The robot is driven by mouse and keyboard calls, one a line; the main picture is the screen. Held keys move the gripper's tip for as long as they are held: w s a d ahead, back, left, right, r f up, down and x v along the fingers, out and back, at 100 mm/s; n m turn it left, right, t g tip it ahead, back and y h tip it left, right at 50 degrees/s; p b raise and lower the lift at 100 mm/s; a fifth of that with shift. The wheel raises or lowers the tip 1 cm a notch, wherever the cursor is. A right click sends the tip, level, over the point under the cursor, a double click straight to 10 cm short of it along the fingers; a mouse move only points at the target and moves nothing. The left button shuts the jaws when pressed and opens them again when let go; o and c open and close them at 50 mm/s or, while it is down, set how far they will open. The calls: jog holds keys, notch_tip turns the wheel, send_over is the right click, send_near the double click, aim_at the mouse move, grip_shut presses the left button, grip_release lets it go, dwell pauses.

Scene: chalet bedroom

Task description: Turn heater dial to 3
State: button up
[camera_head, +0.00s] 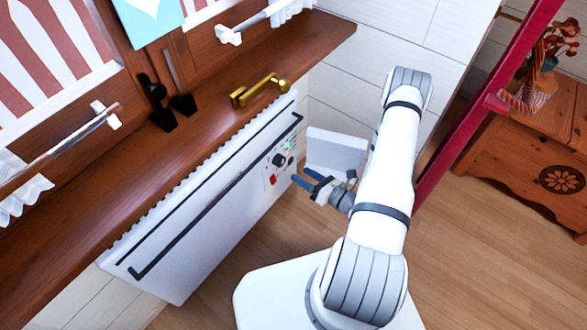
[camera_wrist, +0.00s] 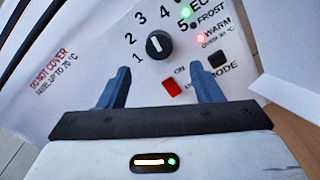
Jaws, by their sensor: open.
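The white heater (camera_head: 190,240) is mounted below the wooden sill, with its control panel at the right end. The black dial (camera_wrist: 159,44) carries a short white mark and sits amid printed numbers 1 to 5; I cannot tell for sure which number the mark points at. The dial also shows small in the head view (camera_head: 279,160). My gripper (camera_wrist: 160,70) is open and empty, its two blue fingers spread left and right below the dial in the wrist view. In the head view my gripper (camera_head: 304,178) is just in front of the panel, apart from the dial.
A red switch (camera_wrist: 172,88) lies between the fingers, and a black mode button (camera_wrist: 217,58) is to the right. Green and red lights glow on the panel. An open white flap (camera_head: 335,150) stands beside the panel. The wooden sill (camera_head: 215,85) overhangs the heater.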

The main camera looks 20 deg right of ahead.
aim_at(283, 163)
jog(key=shift+w+a+f+n+b, duration=0.1)
jog(key=shift+w+a+n+b, duration=0.15)
jog(key=shift+w+a+n, duration=0.7)
jog(key=shift+w+a+n+b, duration=0.3)
jog(key=shift+w+a+n, duration=0.3)
jog(key=shift+w+n, duration=0.55)
jog(key=shift+w+a+f+n+b, duration=0.1)
jog(key=shift+w+a+n+b, duration=0.15)
jog(key=shift+w+a+n, duration=0.7)
jog(key=shift+w+d, duration=0.1)
jog(key=shift+d, duration=0.05)
jog(key=c, duration=1)
jog(key=shift+d+n, duration=0.1)
jog(key=shift+n, duration=0.85)
jog(key=o, duration=1)
